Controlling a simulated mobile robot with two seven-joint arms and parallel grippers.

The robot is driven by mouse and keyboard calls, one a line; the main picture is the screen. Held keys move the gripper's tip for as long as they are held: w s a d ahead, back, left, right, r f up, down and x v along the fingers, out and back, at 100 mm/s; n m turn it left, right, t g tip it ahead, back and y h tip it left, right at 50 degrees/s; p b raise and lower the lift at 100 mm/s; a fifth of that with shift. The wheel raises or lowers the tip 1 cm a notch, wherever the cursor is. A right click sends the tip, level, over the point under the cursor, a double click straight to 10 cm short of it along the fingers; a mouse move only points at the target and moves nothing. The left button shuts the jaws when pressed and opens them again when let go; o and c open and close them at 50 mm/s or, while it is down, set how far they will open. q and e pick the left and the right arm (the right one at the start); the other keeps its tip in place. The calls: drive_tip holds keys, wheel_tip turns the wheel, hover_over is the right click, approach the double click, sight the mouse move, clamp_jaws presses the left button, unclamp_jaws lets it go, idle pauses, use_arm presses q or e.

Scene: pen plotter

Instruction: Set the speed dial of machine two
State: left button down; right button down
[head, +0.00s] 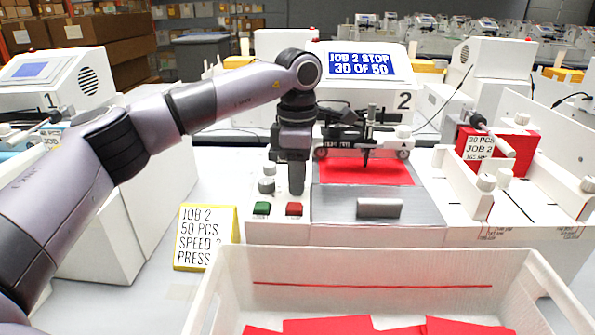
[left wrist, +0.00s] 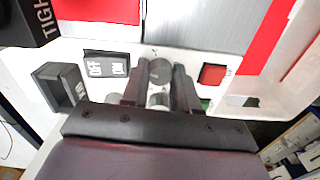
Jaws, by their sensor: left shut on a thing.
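Machine two (head: 340,235) stands in the middle, marked "2", with a screen (head: 358,62) reading "JOB 2 STOP 30 OF 50". My left gripper (head: 296,185) points down at its control panel, shut on a grey round dial (left wrist: 158,70). The fingers sit on either side of this dial in the left wrist view; the gripper hides it in the head view. Two more grey knobs (head: 267,186) stand beside the gripper. No label on the held dial is readable. My right gripper is out of view.
A green button (head: 262,208) and a red button (head: 294,209) lie close in front of the gripper. An OFF/ON switch (left wrist: 107,65) is near the fingers. A white bin (head: 370,265) with red sheets stands in front. A red sheet (head: 375,172) lies under the plotter carriage.

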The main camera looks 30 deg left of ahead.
use_arm(q)
drive_tip(key=shift+r+n+p, duration=0.15)
drive_tip(key=shift+n+p, duration=0.2)
drive_tip(key=shift+n, duration=0.45)
drive_tip(key=n+p, duration=0.1)
drive_tip(key=n, duration=0.2)
drive_tip(key=shift+n, duration=0.4)
drive_tip(key=shift+n+p, duration=0.35)
drive_tip(key=shift+n, duration=0.45)
drive_tip(key=c, duration=1.1)
unclamp_jaws()
drive_tip(key=shift+r, duration=3.55)
